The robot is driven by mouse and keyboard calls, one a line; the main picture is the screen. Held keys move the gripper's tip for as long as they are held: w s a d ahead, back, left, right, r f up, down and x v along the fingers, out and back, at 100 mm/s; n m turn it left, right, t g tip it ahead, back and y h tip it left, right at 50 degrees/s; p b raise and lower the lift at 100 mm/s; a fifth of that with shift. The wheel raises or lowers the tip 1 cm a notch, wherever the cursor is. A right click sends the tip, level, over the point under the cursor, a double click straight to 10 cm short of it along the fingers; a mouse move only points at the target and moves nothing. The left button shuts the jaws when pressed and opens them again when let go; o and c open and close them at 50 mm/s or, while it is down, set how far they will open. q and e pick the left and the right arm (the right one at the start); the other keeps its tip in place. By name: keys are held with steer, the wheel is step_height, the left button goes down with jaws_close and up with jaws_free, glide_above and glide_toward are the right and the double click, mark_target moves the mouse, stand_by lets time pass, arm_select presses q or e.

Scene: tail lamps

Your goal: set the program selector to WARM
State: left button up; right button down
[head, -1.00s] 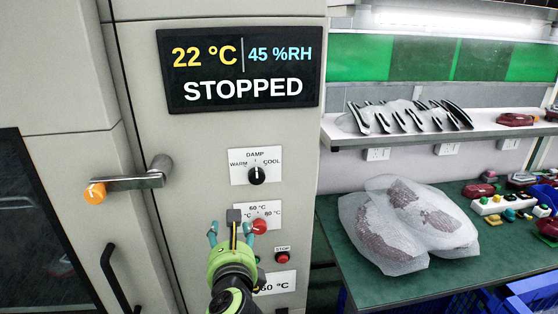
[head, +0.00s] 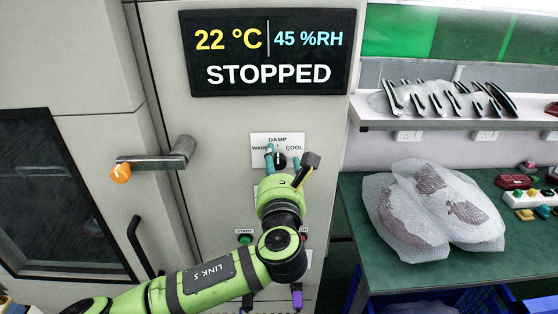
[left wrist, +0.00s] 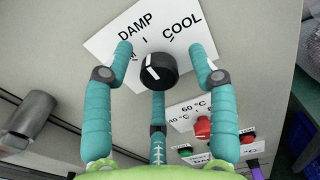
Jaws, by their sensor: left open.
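The program selector is a black round knob (left wrist: 158,72) with a white pointer line, on a white plate (left wrist: 180,45) marked WARM, DAMP and COOL. Its pointer is toward the DAMP mark at the top. In the head view the knob (head: 280,160) is partly covered by my gripper. My left gripper (left wrist: 160,58) is open, its teal fingers spread on either side of the knob and one below it. Gaps show between the side fingers and the knob. WARM is mostly hidden by a finger in the wrist view. My right gripper is not in view.
Below are a red temperature knob (left wrist: 202,127) and a green button (head: 245,239). The display (head: 268,54) above reads 22 °C, 45 %RH, STOPPED. A door handle (head: 160,162) juts out at left. A table with wrapped parts (head: 440,205) stands at right.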

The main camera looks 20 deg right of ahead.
arm_select(q)
steer(key=shift+a, duration=0.15)
steer(key=shift+r, duration=0.1)
steer(key=c, duration=1.1)
